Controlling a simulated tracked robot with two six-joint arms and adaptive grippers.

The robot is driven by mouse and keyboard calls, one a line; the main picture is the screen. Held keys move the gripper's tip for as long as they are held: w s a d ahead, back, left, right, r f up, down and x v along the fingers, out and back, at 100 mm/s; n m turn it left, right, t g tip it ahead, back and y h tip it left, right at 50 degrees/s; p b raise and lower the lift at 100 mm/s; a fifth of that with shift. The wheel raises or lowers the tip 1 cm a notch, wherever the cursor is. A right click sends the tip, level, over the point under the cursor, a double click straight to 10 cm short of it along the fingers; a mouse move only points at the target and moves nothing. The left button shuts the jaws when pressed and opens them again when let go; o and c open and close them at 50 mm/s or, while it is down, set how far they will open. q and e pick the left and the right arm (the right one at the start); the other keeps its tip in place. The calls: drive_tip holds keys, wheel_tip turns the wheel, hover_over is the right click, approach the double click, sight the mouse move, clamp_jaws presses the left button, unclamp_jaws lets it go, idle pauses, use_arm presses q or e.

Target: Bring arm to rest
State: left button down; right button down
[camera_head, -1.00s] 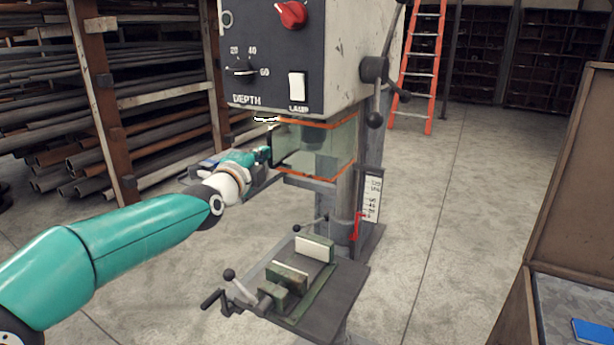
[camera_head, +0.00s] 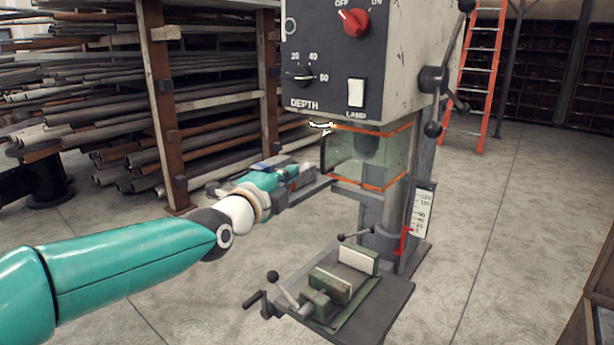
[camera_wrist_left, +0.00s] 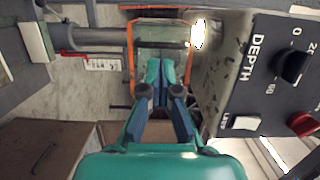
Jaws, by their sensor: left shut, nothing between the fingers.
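My left arm comes in from the left in the head view, and its teal left gripper (camera_head: 290,172) is in the air just left of the drill press's clear guard (camera_head: 368,158). In the left wrist view the gripper (camera_wrist_left: 161,68) has its fingers together with nothing between them, pointing at the orange-edged guard (camera_wrist_left: 129,60). A small gap seems to lie between fingertips and guard in the head view. My right gripper is in neither view.
The drill press head (camera_head: 400,60) with red knob (camera_head: 353,21) stands ahead. Below is its table with a green vise (camera_head: 335,290). A pipe rack (camera_head: 210,95) stands at the left, an orange ladder (camera_head: 480,80) behind.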

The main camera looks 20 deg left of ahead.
use_arm(q)
drive_tip(key=s+d+f+n+g, duration=0.1)
drive_tip(key=f+n+g, duration=0.1)
drive_tip(key=f, duration=0.8)
drive_tip(key=s+d+f+n+g+p, duration=0.1)
drive_tip(key=s+d+f+n+g, duration=0.1)
drive_tip(key=f, duration=0.9)
drive_tip(key=s+d+f+n+g+p, duration=0.1)
drive_tip(key=f+n, duration=0.4)
drive_tip(key=f, duration=0.5)
drive_tip(key=shift+s+d+f+g+h, duration=0.1)
drive_tip(key=shift+s+d+g+h, duration=0.15)
drive_tip(key=shift+g, duration=0.4)
drive_tip(key=shift+s+d+f+g+h, duration=0.1)
drive_tip(key=shift+s+d+g+h, duration=0.1)
drive_tip(key=shift+g, duration=0.45)
drive_tip(key=s+d+f+n+g+p, duration=0.1)
drive_tip(key=s+d+f+n+g, duration=0.1)
drive_tip(key=s+f, duration=0.5)
drive_tip(key=s+d+f+n+g+p, duration=0.1)
drive_tip(key=s+f+n+g, duration=0.3)
drive_tip(key=s, duration=0.7)
drive_tip(key=s+d+f+n+g+p, duration=0.1)
drive_tip(key=s+d+f+n+g, duration=0.2)
drive_tip(key=s+f+n, duration=0.3)
drive_tip(key=s+d+f+h, duration=0.1)
drive_tip(key=s+f, duration=0.3)
drive_tip(key=f, duration=0.2)
drive_tip(key=shift+n+g+p, duration=0.3)
drive_tip(key=shift+p, duration=0.1)
